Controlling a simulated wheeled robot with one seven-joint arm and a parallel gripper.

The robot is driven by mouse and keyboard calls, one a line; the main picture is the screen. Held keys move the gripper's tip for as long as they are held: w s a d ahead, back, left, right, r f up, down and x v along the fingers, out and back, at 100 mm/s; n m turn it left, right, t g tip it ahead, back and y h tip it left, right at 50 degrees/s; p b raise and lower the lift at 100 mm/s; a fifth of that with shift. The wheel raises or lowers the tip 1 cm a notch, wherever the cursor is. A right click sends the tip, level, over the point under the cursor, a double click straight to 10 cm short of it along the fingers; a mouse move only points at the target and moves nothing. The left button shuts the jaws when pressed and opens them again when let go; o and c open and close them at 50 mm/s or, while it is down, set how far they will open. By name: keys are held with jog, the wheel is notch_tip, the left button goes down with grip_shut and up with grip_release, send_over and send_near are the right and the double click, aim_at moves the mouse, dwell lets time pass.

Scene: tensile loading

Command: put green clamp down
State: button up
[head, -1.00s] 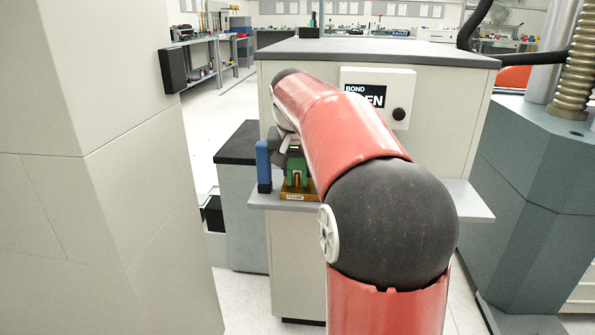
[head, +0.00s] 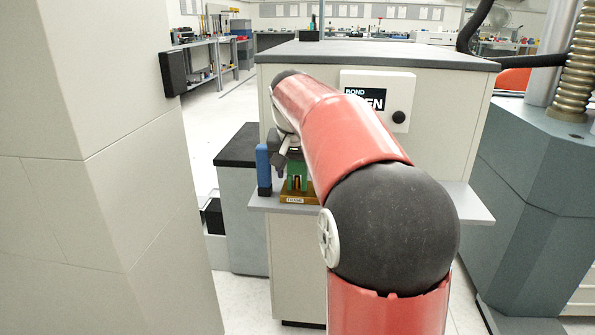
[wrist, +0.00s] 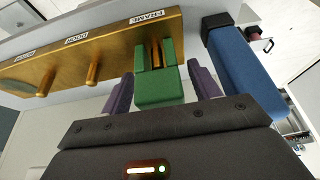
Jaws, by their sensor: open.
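The green clamp (wrist: 158,88) stands at the peg under the FRAME label on the brass holder (wrist: 105,52) in the wrist view. A brass post shows in the clamp's slot. My gripper (wrist: 161,84) is open, with one purple finger on each side of the clamp and a visible gap to both. In the head view the green clamp (head: 297,178) and the brass holder (head: 299,198) show on the shelf left of my arm. My arm hides most of the gripper and the rest of the holder there.
A blue block (wrist: 245,72) stands close beside the holder and near one finger; it is also in the head view (head: 263,168). The holder's other pegs (wrist: 93,70) are empty. The grey shelf (head: 468,205) juts from a cabinet with a control box (head: 404,84).

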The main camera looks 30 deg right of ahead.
jog(key=p+v, duration=0.2)
jog(key=v, duration=0.9)
jog(key=s+a+f+n, duration=0.2)
jog(key=s+a+f, duration=0.2)
jog(key=s+f, duration=0.2)
jog(key=s+a+f+n+t+y, duration=0.1)
jog(key=s+a+f+n, duration=0.1)
jog(key=s+a+f, duration=0.3)
jog(key=s+a+f+n+t+y, duration=0.1)
jog(key=s+a+f, duration=0.3)
jog(key=s+f, duration=0.4)
jog(key=s+n, duration=0.1)
jog(key=s, duration=0.3)
jog(key=shift+s+a+f+n, duration=0.2)
jog(key=shift+s+a+n, duration=0.1)
jog(key=shift+n, duration=0.1)
grip_shut()
dwell(1.0)
